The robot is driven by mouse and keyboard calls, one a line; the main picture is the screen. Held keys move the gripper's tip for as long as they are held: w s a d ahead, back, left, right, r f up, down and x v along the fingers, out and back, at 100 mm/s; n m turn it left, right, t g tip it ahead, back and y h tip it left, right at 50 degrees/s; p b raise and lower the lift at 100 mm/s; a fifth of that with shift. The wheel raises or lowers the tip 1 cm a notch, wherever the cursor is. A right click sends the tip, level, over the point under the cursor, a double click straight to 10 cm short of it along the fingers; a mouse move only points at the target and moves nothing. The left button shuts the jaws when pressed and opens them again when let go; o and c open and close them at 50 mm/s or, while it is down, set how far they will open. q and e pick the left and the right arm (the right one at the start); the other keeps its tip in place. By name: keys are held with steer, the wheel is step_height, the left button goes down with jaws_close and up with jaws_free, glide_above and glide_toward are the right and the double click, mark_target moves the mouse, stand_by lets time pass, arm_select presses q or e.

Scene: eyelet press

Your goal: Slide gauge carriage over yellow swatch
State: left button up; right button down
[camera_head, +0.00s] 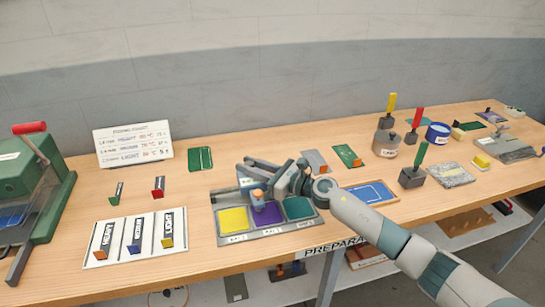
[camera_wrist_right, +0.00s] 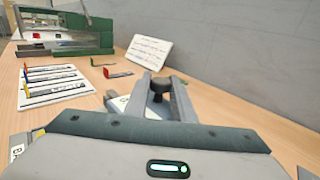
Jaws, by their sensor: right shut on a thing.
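The grey gauge tray (camera_head: 218,216) holds a yellow swatch (camera_head: 233,221) at left, a purple swatch (camera_head: 268,216) in the middle and a teal swatch (camera_head: 299,208) at right. The gauge carriage (camera_head: 258,196), with an orange and blue part, stands over the purple swatch, to the right of the yellow one. My right gripper (camera_head: 250,171) reaches in from the right above the tray's back. In the right wrist view its fingers (camera_wrist_right: 159,97) are shut around a dark knob (camera_wrist_right: 160,86), which looks like the carriage's. The gripper partly hides the carriage. My left gripper is not in view.
A green press (camera_head: 28,180) with a red handle stands at the far left. A white labelled board (camera_head: 128,255) lies left of the tray, and a written sign (camera_head: 134,143) stands behind. Blocks, pots and a blue-framed tray (camera_head: 372,193) lie to the right.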

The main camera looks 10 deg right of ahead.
steer(key=a+p, duration=0.1)
steer(key=a, duration=0.6)
steer(key=shift+s+r+p, duration=0.1)
steer(key=shift+p, duration=0.25)
steer(key=shift+a, duration=0.35)
steer(key=c, duration=1.7)
jaws_free()
steer(key=shift+s, duration=0.1)
steer(key=shift+o, duration=1.1)
steer(key=shift+a, duration=0.2)
steer(key=shift+d, duration=0.1)
